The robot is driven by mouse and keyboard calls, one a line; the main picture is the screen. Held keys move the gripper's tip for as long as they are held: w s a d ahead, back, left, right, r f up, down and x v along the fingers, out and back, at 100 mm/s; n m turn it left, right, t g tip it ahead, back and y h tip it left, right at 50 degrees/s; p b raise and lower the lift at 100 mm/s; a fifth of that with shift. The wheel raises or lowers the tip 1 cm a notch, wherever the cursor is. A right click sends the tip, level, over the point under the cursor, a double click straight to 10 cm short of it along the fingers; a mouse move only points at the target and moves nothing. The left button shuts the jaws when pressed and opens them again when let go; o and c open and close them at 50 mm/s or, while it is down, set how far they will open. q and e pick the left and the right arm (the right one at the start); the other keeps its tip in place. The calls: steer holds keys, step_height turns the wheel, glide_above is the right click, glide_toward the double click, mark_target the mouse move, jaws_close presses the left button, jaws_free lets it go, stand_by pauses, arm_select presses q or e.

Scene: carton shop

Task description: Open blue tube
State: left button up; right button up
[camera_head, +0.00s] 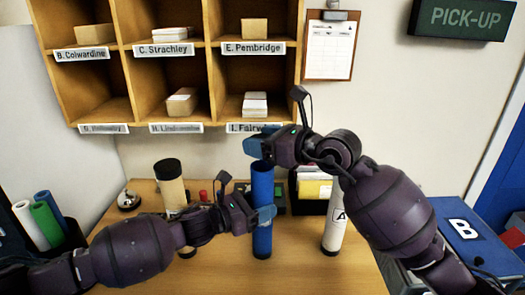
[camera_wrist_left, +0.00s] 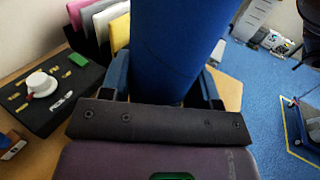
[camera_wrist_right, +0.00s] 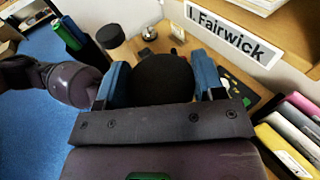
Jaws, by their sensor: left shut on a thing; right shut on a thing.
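The blue tube (camera_head: 263,185) stands upright on the wooden table in front of the shelf. My left gripper (camera_head: 264,215) is shut around its lower middle; the left wrist view shows the blue tube (camera_wrist_left: 180,45) between the fingers. My right gripper (camera_head: 257,146) is at the tube's top end. In the right wrist view its blue fingers are shut on a round black cap (camera_wrist_right: 162,80).
A cream tube with a black top (camera_head: 170,185) stands left, near a bell (camera_head: 128,199). A white tube marked A (camera_head: 334,225) stands right. A bin of coloured rolls (camera_head: 45,222) is at far left, a blue box marked B (camera_head: 462,228) at right. Shelf cubbies (camera_head: 165,62) hang close above.

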arm_select(q)
steer(key=o, duration=1.4)
